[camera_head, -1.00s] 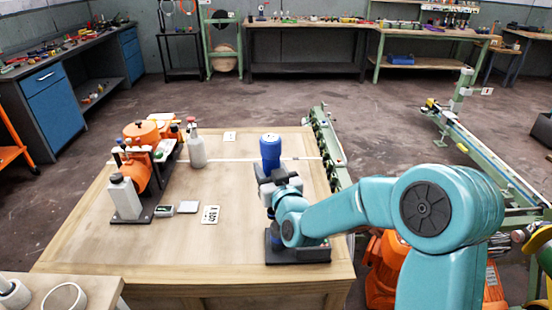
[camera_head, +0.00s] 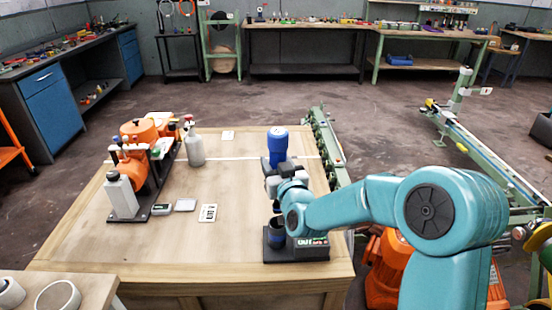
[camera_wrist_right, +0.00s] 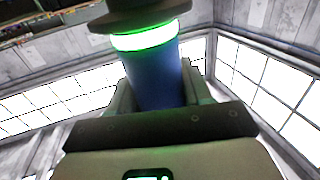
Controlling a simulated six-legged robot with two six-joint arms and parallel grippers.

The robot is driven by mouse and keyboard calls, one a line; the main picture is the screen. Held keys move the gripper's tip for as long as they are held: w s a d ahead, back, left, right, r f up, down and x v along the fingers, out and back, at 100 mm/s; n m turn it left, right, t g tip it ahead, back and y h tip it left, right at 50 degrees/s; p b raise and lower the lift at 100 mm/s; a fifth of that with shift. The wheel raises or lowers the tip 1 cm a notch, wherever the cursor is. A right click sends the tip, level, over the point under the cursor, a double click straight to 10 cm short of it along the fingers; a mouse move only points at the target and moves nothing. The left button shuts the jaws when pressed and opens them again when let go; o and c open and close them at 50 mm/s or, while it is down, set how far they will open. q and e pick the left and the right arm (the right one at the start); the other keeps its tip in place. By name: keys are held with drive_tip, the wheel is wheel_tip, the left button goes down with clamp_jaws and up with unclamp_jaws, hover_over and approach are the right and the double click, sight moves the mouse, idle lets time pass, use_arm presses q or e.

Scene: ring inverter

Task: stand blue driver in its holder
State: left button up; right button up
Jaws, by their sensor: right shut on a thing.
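The blue driver (camera_head: 277,141) stands upright in my right gripper (camera_head: 279,176), above the right part of the table. In the right wrist view the driver's blue body (camera_wrist_right: 155,78) is between the two fingers, with a bright green ring near a dark wide end. The holder (camera_head: 300,253) is a black base at the table's front right, with a dark round cup (camera_head: 276,230) on its left side. The gripper and driver are above and a little behind this cup, apart from it. My left gripper is not in view.
An orange machine on a black base (camera_head: 162,211) and a white bottle (camera_head: 194,146) stand at the table's left. Small flat cards (camera_head: 208,213) lie mid-table. A green rail (camera_head: 325,145) runs along the right edge. The table's (camera_head: 90,235) front left is clear.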

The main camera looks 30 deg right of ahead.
sight(279, 204)
wheel_tip(279, 204, down, 12)
drive_tip(key=b, duration=0.5)
drive_tip(key=shift+b, duration=0.4)
drive_tip(key=shift+f+b, duration=0.45)
drive_tip(key=shift+b, duration=0.2)
drive_tip(key=shift+f+b, duration=0.15)
drive_tip(key=shift+b, duration=0.25)
